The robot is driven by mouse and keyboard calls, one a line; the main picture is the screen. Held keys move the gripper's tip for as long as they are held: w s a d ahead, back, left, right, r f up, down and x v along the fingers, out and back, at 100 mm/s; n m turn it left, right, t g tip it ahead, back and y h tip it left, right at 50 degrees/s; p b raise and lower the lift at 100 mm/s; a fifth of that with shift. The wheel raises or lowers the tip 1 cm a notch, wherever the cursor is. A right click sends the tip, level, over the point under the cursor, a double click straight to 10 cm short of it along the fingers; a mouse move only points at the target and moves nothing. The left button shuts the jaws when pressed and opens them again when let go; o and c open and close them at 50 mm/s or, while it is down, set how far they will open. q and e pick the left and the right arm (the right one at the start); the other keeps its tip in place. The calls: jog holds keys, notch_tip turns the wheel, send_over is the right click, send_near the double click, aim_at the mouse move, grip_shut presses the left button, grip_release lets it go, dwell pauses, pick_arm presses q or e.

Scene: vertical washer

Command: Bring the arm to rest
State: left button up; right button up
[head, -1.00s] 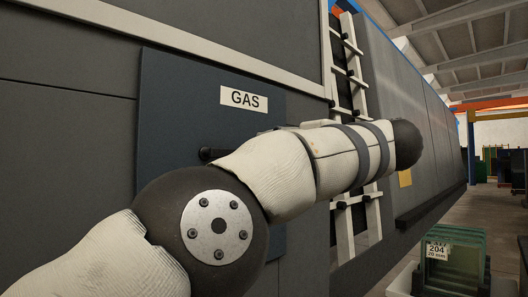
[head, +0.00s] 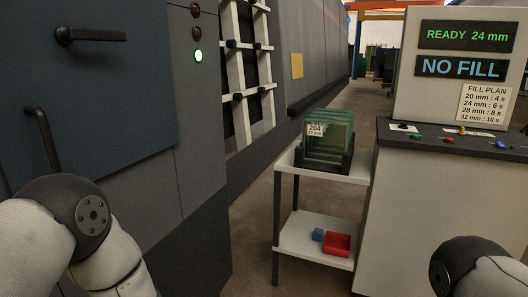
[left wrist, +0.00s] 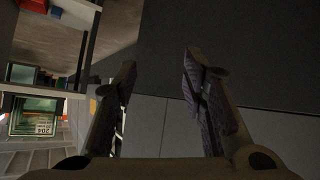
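My left arm (head: 85,225) is bent at the lower left of the head view, beside the dark blue panel door; its gripper is outside that view. In the left wrist view my left gripper (left wrist: 158,78) has its two fingers apart with nothing between them. A grey machine side lies beyond the fingers. My right arm (head: 468,265) shows at the lower right of the head view, in front of the console. My right gripper is not in view.
The dark blue panel door (head: 85,90) looks closed. The console display (head: 465,36) reads "READY 24 mm". Floor shows left of the cart.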

pick_arm(q)
jog(key=s+a+f+m+g+h, duration=0.15)
jog(key=s+f+g, duration=0.5)
jog(key=s, duration=0.95)
jog(key=s+a+m+g, duration=0.1)
jog(key=s+a+g, duration=0.1)
jog(key=s, duration=1.1)
jog(key=s+a+m+g, duration=0.1)
jog(key=s+g, duration=0.3)
jog(key=s, duration=1)
jog(key=shift+s+a+f+g, duration=0.15)
jog(key=shift+a+f+g, duration=0.25)
jog(key=shift+a, duration=0.25)
